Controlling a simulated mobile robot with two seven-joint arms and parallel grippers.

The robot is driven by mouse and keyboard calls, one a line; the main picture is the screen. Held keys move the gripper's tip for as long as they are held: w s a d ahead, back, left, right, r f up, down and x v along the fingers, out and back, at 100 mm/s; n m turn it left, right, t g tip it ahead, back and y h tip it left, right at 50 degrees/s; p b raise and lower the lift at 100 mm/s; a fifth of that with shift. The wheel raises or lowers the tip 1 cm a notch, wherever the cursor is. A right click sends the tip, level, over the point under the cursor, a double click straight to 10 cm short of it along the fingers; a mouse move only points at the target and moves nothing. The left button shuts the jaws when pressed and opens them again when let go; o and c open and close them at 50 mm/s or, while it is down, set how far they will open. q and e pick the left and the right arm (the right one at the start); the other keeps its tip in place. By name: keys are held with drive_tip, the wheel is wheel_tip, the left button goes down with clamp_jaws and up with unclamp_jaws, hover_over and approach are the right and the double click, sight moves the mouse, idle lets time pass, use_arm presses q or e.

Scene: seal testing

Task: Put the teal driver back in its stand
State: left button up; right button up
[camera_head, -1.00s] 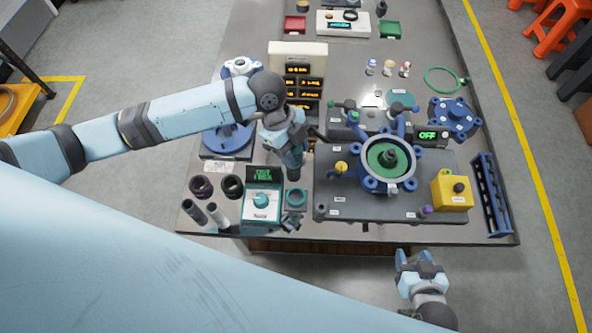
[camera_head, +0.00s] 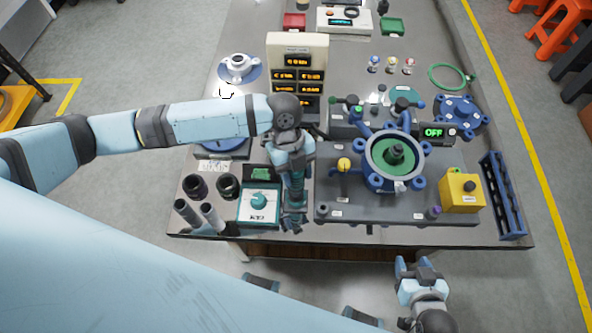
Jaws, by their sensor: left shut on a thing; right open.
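My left gripper (camera_head: 292,172) points down near the table's front edge and is shut on the teal driver (camera_head: 295,195). The driver is mostly hidden by the gripper and looks roughly upright. Its stand (camera_head: 293,220) is right below, beside the teal-fronted control box, and is largely covered by the driver. I cannot tell whether the driver's tip is inside the stand or just above it. My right gripper (camera_head: 418,268) is open and empty, off the table's front edge at the lower right.
The grey fixture plate (camera_head: 345,212) with the blue ringed housing (camera_head: 372,165) is close to the right. A yellow box (camera_head: 461,193) stands at the right.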

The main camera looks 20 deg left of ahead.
idle(0.5)
use_arm(q)
drive_tip(key=shift+p, duration=0.3)
drive_tip(key=shift+f, duration=0.2)
idle(0.6)
drive_tip(key=shift+f, duration=0.15)
drive_tip(key=o, duration=1.1)
drive_tip(key=shift+f, duration=0.1)
drive_tip(key=shift+r+p, duration=2.3)
drive_tip(key=shift+r, duration=0.3)
